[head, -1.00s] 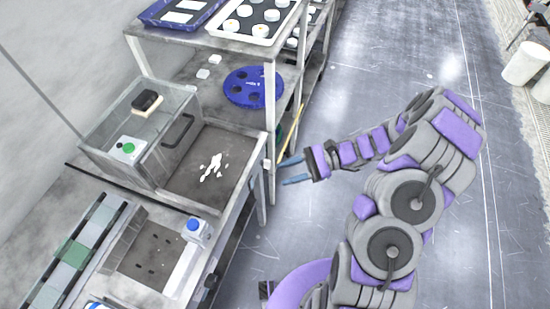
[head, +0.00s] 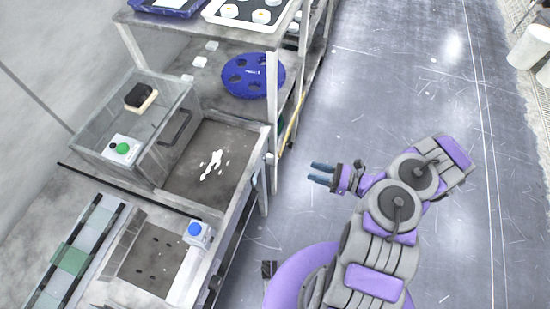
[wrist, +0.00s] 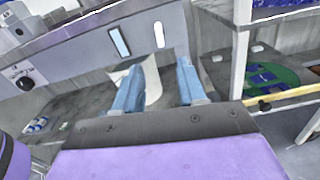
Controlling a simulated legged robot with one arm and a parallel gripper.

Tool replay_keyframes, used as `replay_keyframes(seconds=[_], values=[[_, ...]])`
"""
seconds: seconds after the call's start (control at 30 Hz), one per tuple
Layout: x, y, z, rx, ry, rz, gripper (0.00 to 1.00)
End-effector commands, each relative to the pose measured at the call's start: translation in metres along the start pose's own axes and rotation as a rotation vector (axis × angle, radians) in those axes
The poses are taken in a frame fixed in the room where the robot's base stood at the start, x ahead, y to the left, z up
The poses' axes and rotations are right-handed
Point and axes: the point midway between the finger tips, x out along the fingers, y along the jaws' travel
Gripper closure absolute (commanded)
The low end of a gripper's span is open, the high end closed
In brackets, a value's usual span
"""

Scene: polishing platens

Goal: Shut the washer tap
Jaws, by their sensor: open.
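My gripper (head: 313,173) is open and empty, with two blue fingers, in the air over the floor to the right of the bench in the head view. In the wrist view the fingers (wrist: 158,82) point towards the bench front, with clear space between them. A dark round knob (wrist: 25,83) sits on the bench's front panel at the left of the wrist view. A dark knob also shows low on the bench front in the head view (head: 214,282). It may be the washer tap, but I cannot tell for sure, nor whether it is open or shut.
A clear-walled box (head: 110,120) stands on the bench beside a recessed basin (head: 185,160) with white splashes. A small box with a blue button (head: 199,234) sits at the bench edge. A shelf holds a blue disc (head: 270,88).

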Motion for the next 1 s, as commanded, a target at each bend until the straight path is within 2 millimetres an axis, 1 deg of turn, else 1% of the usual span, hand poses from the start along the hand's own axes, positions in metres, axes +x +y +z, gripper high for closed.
replay_keyframes(seconds=[0.03,0.2,0.6,0.7,0.8,1.0], values=[[0.01,0.001,-0.001,0.0,0.0,0.004,0.6],[0.044,0.001,-0.001,0.0,0.001,0.005,0.6],[0.121,0.002,-0.002,0.0,0.001,0.006,0.6],[0.135,0.002,-0.002,0.0,0.002,0.005,0.6],[0.145,0.001,-0.001,-0.001,0.001,0.004,0.6],[0.154,0.001,0.0,-0.002,0.002,0.002,0.6]])
